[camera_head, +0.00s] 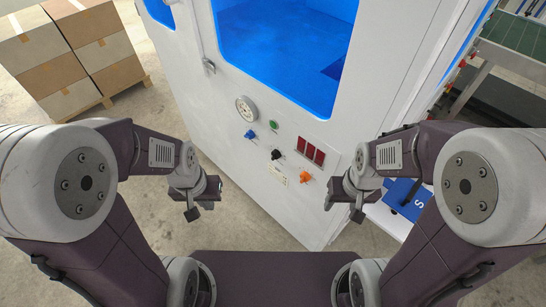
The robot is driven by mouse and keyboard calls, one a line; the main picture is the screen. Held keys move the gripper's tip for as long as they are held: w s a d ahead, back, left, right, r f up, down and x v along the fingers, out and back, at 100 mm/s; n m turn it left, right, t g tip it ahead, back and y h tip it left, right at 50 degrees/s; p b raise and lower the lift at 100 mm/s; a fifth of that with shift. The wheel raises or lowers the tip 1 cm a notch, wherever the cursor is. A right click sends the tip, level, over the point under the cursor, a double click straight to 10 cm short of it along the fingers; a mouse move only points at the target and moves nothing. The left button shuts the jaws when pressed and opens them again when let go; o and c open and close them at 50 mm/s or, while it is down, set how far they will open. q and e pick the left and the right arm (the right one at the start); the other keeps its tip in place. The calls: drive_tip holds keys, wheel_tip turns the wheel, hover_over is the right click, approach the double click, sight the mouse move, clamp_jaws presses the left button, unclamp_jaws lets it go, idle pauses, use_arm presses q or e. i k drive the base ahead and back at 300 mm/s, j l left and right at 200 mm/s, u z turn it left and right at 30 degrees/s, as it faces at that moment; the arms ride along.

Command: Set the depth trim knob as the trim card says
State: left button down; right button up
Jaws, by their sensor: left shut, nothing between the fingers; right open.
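The white machine's slanted front panel carries a blue knob (250,134), a black knob (275,154) and an orange knob (305,177) in a diagonal row. The lettering is too small to tell which is the depth trim knob. A small cream card (278,174) with unreadable print is on the panel below the black knob; I cannot tell if it is the trim card. My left gripper (199,208) is shut and empty, left of and nearer than the panel. My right gripper (343,209) is open and empty, right of and below the orange knob. Neither touches a knob.
A round gauge (247,108), a green button (274,124) and red displays (310,151) share the panel. Above is a blue-lit window (285,50). A blue item marked S (408,198) lies at right. Stacked cartons (72,55) stand on a pallet at back left.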

sight(275, 155)
drive_tip(key=j+z, duration=0.3)
drive_tip(key=j, duration=0.95)
